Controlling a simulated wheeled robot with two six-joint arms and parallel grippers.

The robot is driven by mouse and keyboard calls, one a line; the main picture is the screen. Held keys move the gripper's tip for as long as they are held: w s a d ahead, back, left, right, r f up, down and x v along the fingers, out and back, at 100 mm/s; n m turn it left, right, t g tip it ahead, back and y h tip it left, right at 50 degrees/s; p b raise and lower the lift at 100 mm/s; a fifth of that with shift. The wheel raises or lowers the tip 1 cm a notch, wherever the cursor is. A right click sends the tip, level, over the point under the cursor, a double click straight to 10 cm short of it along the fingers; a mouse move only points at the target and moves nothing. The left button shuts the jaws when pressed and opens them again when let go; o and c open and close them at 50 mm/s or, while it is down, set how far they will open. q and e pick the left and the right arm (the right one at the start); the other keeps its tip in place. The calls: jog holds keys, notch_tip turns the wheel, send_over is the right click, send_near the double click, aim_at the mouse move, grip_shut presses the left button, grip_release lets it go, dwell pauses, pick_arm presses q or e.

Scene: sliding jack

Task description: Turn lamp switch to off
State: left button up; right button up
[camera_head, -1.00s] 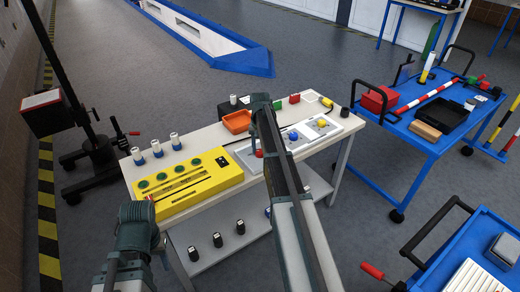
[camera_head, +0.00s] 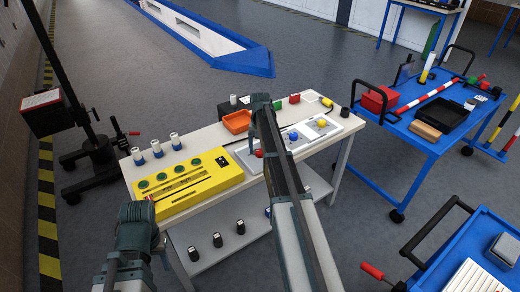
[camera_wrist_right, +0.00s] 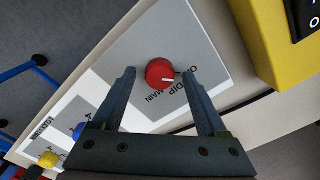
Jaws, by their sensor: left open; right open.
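The lamp switch is a round red knob (camera_wrist_right: 160,72) on a grey panel (camera_wrist_right: 200,45), with the words OFF, DIP and MAIN printed beside it. Its white pointer mark faces right in the right wrist view. My right gripper (camera_wrist_right: 158,76) is open, with one finger on each side of the knob; contact with it cannot be told. In the head view the red knob (camera_head: 259,154) shows just beside my right arm, which hides part of the panel. My left gripper (camera_head: 149,199) is at the table's front left, away from the knob; its fingers hardly show.
A yellow box (camera_head: 215,176) stands left of the panel, close to it. A blue knob (camera_head: 293,136) and a yellow knob (camera_head: 322,123) sit on panels to the right. An orange tray (camera_head: 237,121) lies behind. A blue trolley (camera_head: 432,140) stands at the right.

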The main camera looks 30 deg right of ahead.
aim_at(260, 151)
jog(key=shift+r, duration=0.15)
notch_tip(260, 151, up, 14)
jog(key=p, duration=1.3)
jog(key=shift+f+p, duration=0.25)
jog(key=shift+p, duration=0.1)
jog(key=s+a+n, duration=0.3)
jog(key=s+a, duration=0.3)
jog(key=a, duration=0.6)
jog(key=s+a+n, duration=0.3)
jog(key=s+a, duration=0.3)
jog(key=a, duration=0.7)
jog(key=s+a+n+h, duration=0.1)
jog(key=s+a+n, duration=0.4)
jog(key=s+a, duration=0.7)
jog(key=s, duration=0.4)
jog(key=shift+n, duration=0.4)
